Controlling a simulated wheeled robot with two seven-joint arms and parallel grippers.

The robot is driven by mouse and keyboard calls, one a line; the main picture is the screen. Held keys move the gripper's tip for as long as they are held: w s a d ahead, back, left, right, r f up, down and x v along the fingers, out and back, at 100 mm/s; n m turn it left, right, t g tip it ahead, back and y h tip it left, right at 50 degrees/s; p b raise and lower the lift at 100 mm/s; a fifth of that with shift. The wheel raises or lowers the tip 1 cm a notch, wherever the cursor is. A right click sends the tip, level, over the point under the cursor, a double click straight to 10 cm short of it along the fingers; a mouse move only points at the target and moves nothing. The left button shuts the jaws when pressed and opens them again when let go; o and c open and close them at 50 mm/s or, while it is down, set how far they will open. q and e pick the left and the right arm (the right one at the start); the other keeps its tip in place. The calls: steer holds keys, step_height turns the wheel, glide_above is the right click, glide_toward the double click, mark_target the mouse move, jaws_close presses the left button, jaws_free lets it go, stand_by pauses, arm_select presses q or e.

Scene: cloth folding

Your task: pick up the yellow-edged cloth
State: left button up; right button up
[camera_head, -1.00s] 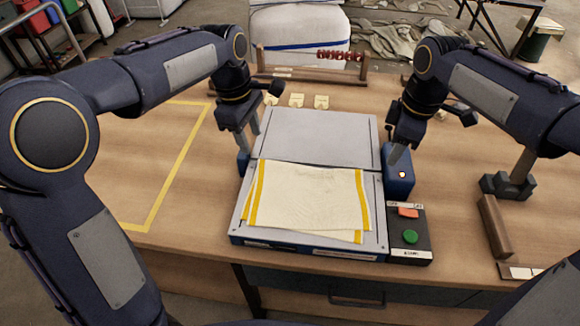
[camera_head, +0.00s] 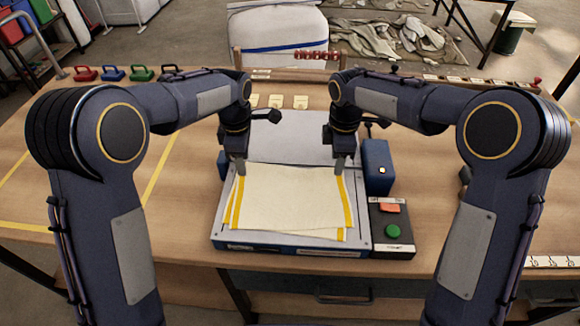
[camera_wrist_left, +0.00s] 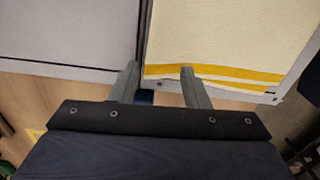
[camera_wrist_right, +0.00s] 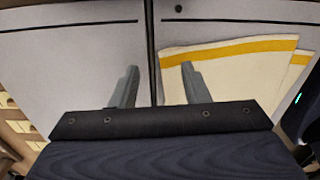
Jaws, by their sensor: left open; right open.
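The cream cloth with yellow edge stripes (camera_head: 290,198) lies folded on the front plate of a grey folding device (camera_head: 222,222). Its layers are slightly offset at the lower edge. My left gripper (camera_head: 240,170) is open at the cloth's far left corner. In the left wrist view its fingers (camera_wrist_left: 160,85) are at the cloth's corner, one beside it and one by the striped edge. My right gripper (camera_head: 340,168) is open at the far right corner. In the right wrist view its fingers (camera_wrist_right: 158,85) straddle the far edge near the yellow stripe (camera_wrist_right: 230,48).
A blue box (camera_head: 377,165) stands right of the device. A control panel with a red button (camera_head: 389,208) and a green button (camera_head: 392,230) is in front of it. A wooden rack (camera_head: 285,60) stands behind. Yellow tape marks free table at the left.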

arm_select(q)
steer(key=shift+f, duration=0.15)
arm_select(e)
steer(key=shift+f, duration=0.15)
arm_select(q)
steer(key=shift+f+b, duration=0.6)
steer(key=shift+b, duration=0.15)
arm_select(e)
steer(key=shift+f, duration=0.6)
arm_select(q)
steer(key=shift+r, duration=0.1)
arm_select(e)
steer(key=shift+r, duration=0.1)
arm_select(q)
steer(key=shift+c, duration=0.2)
arm_select(e)
steer(key=shift+c, duration=0.2)
arm_select(q)
jaws_close()
arm_select(e)
jaws_close()
